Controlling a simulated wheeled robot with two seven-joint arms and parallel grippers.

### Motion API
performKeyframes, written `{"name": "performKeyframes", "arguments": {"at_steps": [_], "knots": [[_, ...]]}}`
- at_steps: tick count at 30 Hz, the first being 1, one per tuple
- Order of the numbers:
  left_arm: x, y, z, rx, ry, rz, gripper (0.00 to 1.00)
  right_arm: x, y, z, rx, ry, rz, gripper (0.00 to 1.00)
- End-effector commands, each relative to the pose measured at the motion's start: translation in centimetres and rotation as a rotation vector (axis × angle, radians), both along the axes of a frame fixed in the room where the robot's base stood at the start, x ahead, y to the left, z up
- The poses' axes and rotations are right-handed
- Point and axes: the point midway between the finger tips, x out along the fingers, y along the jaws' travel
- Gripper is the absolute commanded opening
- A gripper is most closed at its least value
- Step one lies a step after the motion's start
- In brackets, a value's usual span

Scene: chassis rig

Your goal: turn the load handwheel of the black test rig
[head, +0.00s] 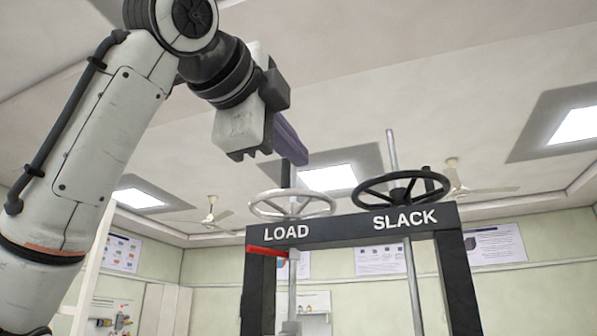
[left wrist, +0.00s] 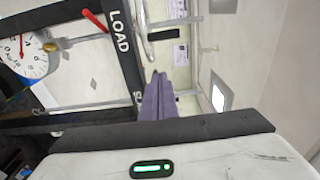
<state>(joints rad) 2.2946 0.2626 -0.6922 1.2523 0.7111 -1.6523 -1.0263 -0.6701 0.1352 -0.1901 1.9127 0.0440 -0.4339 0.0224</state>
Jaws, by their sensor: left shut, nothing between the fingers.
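The black test rig (head: 350,232) stands ahead, with white words LOAD and SLACK on its top beam. The pale silver load handwheel (head: 292,216) lies flat above the word LOAD. A black slack handwheel (head: 375,203) sits above the word SLACK. My left gripper (head: 303,160) has purple fingers, shut and empty. In the head view they appear just above the load handwheel, apart from its rim. In the left wrist view the shut fingers (left wrist: 158,78) point toward the rig, beside a pale rim (left wrist: 146,35), probably the load handwheel. My right gripper is not in view.
A red lever (head: 267,251) sticks out left below the LOAD label. A dial gauge (left wrist: 27,55) shows at the left of the left wrist view. A threaded-looking rod (head: 392,150) rises through the slack handwheel.

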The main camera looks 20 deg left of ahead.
Motion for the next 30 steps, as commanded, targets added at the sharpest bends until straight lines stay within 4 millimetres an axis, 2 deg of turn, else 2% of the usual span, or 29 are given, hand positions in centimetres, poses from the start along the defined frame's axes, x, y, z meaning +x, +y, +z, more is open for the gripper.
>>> {"name": "performKeyframes", "arguments": {"at_steps": [6, 14, 15, 21, 30], "knots": [[4.2, -0.4, 0.1, 0.001, 0.007, 0.003, 0.0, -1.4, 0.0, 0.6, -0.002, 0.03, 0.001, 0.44], [9.6, -1.1, 0.1, 0.001, 0.006, 0.001, 0.0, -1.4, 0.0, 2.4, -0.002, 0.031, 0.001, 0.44], [9.1, 0.1, 0.0, -0.003, 0.0, 0.004, 0.0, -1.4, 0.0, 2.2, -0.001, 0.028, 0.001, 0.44], [8.4, 2.3, -0.1, -0.001, 0.001, 0.002, 0.0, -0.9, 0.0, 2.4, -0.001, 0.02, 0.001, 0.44], [8.3, 2.9, -0.1, 0.0, 0.002, 0.0, 0.0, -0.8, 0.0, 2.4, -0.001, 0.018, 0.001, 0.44]]}}
